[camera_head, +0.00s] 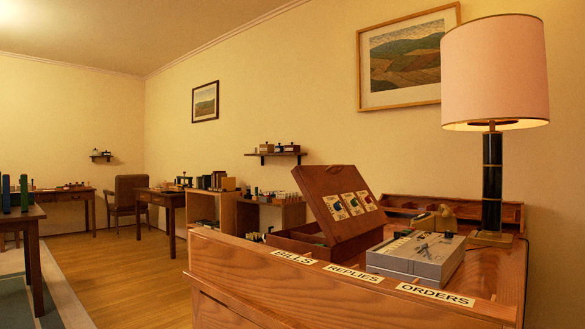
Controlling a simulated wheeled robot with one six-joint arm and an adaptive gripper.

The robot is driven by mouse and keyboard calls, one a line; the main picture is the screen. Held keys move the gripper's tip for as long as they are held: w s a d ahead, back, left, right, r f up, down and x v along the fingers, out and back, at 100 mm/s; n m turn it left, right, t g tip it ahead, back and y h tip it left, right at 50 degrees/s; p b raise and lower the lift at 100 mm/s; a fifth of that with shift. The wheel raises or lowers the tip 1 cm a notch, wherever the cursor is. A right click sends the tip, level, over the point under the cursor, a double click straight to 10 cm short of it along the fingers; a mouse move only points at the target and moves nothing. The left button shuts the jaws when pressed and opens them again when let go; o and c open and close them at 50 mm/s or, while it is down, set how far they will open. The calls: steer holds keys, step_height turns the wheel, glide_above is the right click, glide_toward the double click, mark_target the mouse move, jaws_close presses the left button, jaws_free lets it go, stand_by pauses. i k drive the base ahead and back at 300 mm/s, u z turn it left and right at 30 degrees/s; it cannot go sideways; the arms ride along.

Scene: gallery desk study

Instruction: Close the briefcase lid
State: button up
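The briefcase is a brown wooden case (290,242) on the desk, left of a grey box. Its lid (318,190) stands raised and tilted, with several small coloured cards on the face turned toward me. The case's inside is mostly hidden by its front wall and the lid; something dark green shows in it. My gripper is not in view, and no part of my arm shows.
The wooden desk (240,263) has labels BILLS, REPLIES and ORDERS along its front edge. A grey box (415,258) with small metal items stands right of the case. A lit lamp (492,180) stands at the back right. Open wooden floor (130,275) lies to the left.

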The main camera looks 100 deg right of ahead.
mark_target(321, 186)
steer(key=i, duration=0.25)
steer(key=z, duration=1.7)
steer(key=i, duration=1.95)
steer(key=z, duration=3.35)
